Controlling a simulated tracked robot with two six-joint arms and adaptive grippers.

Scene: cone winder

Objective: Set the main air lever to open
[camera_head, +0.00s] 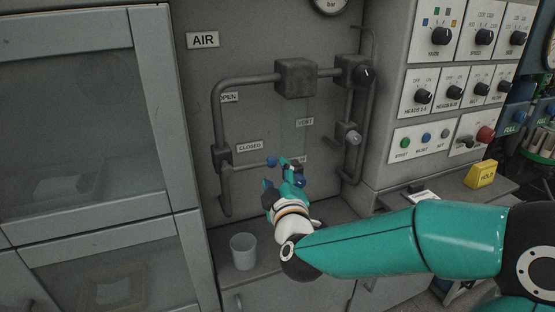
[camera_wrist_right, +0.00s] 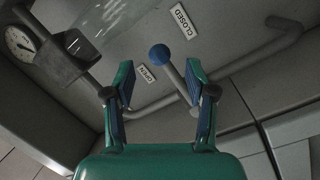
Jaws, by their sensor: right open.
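The main air lever is a grey rod with a blue ball knob (camera_head: 271,161) on the AIR panel. The rod (camera_wrist_right: 179,83) runs from the knob toward the right finger. My left gripper is out of view.
Grey pipes (camera_head: 248,79) and a valve box (camera_head: 295,77) surround the lever. A VENT label (camera_head: 305,121) is at the right. A pale cup (camera_head: 243,251) stands on the ledge below. A control panel (camera_head: 460,75) and yellow block (camera_head: 481,174) are further right.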

